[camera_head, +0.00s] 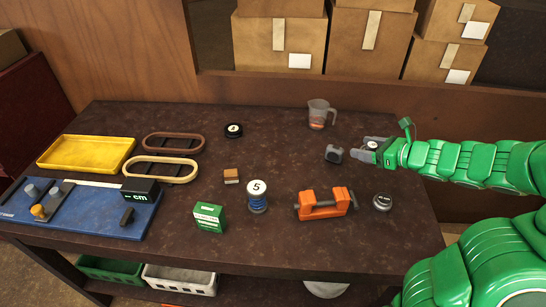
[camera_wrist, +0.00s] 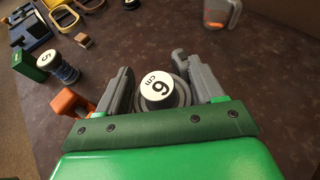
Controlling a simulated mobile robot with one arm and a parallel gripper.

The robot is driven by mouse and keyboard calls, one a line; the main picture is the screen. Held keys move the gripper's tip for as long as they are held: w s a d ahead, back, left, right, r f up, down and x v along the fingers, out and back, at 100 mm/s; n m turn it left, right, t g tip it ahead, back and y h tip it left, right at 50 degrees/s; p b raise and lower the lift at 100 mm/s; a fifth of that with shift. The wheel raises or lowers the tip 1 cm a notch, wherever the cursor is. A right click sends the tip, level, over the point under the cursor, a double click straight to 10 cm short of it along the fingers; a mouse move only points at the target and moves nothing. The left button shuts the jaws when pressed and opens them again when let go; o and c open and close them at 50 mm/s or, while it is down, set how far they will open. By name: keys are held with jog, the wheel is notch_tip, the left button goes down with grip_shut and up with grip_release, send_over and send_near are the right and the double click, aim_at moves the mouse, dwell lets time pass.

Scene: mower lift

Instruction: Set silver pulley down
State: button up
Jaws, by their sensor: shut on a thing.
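A grey-silver pulley with a white top label marked "cm" (camera_wrist: 158,86) sits between the two grey fingers of my gripper (camera_wrist: 155,85) in the wrist view. The fingers are shut on it, one on each side, and its label faces up. In the head view, the pulley (camera_head: 372,144) shows in part at my gripper (camera_head: 358,151), over the right back part of the dark table (camera_head: 290,238). The fingers hide much of it. I cannot tell whether its underside touches the table.
A silver disc (camera_head: 382,202) and orange clamp (camera_head: 325,204) lie nearer the front. A measuring cup (camera_head: 319,113) stands behind. A blue spool (camera_head: 257,196), green box (camera_head: 208,217), two belts (camera_head: 160,169), yellow tray (camera_head: 84,154) and blue board (camera_head: 85,212) are left.

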jog(key=s+a+n+g+y, duration=0.2)
jog(key=a+n+g, duration=0.1)
jog(key=a, duration=2.2)
send_over(268, 156)
jog(key=s, duration=0.1)
jog(key=f, duration=0.8)
jog(key=shift+d+f, duration=0.15)
jog(key=shift+d, duration=0.05)
jog(key=shift+w+a+f+g, duration=0.2)
jog(key=shift+w+f+g, duration=0.1)
jog(key=shift+w+f, duration=0.3)
jog(key=shift+f, duration=1.75)
jog(key=shift+f, duration=0.15)
jog(key=o, duration=1.1)
jog(key=shift+c, duration=0.2)
